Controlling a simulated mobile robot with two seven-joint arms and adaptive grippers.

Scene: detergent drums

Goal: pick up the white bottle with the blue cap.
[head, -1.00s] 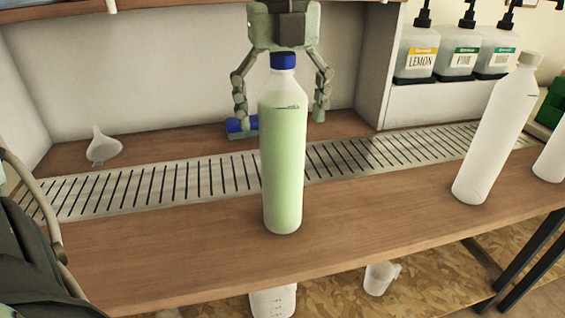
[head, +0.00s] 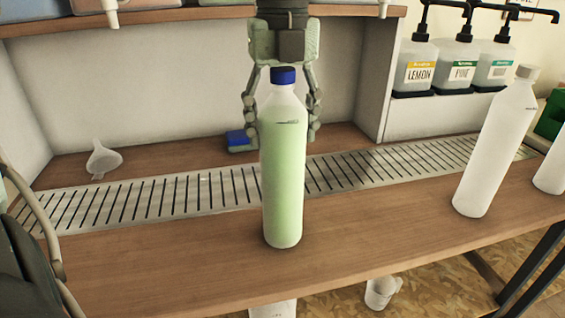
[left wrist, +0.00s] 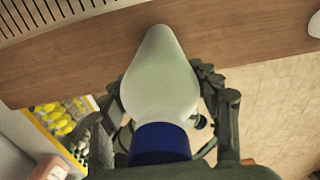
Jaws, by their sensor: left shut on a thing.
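The bottle with the blue cap (head: 283,180) stands upright on the wooden counter, white and translucent at the shoulder and filled with pale green. My left gripper (head: 283,125) comes down from above, with its fingers on both sides of the bottle's upper part, shut on it. The left wrist view shows the blue cap (left wrist: 160,142) close to the palm and the pale bottle body (left wrist: 160,85) between the fingers. The bottle's base appears to rest on the counter.
A white bottle (head: 495,150) with a pale cap stands to the right, another at the right edge. A metal drain grate (head: 150,205) runs behind. A white funnel (head: 103,158) and a blue item (head: 238,140) lie at the back. Labelled pump bottles (head: 460,65) stand at upper right.

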